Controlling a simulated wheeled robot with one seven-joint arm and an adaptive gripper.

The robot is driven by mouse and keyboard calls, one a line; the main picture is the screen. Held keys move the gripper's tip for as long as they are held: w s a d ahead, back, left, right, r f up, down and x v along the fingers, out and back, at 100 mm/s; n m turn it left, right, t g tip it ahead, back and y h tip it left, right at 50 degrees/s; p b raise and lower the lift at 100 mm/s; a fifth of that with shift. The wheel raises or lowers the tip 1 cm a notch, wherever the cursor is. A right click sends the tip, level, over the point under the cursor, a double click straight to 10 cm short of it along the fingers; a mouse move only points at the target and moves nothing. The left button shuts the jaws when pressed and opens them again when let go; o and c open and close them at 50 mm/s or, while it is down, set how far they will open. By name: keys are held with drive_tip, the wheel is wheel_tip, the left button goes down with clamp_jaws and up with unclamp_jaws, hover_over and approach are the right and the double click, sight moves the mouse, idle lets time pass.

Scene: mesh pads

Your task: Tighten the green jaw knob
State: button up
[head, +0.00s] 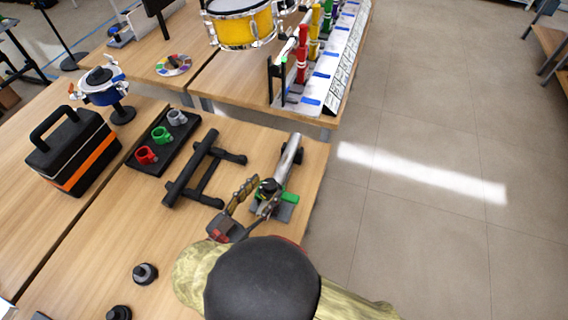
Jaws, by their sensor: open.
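A small device with a silver cylinder (290,155) stands near the right edge of the wooden table. Bright green shows at its near end: a green part (289,197) sits over a grey base, beside a dark round piece. This green part seems to be the jaw knob, but its shape is too small to tell. My gripper (258,196) is open at the near end of the device, its fingers to the left of and in front of the green part. My arm and fingers hide some of the device. I cannot tell whether the fingers touch it.
A black frame (190,178) lies just left of the device. Further left are a black tray (152,168) with red, green and grey mugs and a black-orange case (72,150). Dark knobs (145,273) lie at the front left. Open floor lies to the right.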

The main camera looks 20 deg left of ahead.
drive_tip(key=b+x, duration=0.2)
drive_tip(key=x, duration=0.4)
drive_tip(key=shift+w+d+f, duration=0.1)
drive_tip(key=shift+w, duration=0.1)
drive_tip(key=shift+w+d, duration=0.15)
drive_tip(key=shift+w, duration=0.45)
drive_tip(key=c, duration=0.3)
clamp_jaws()
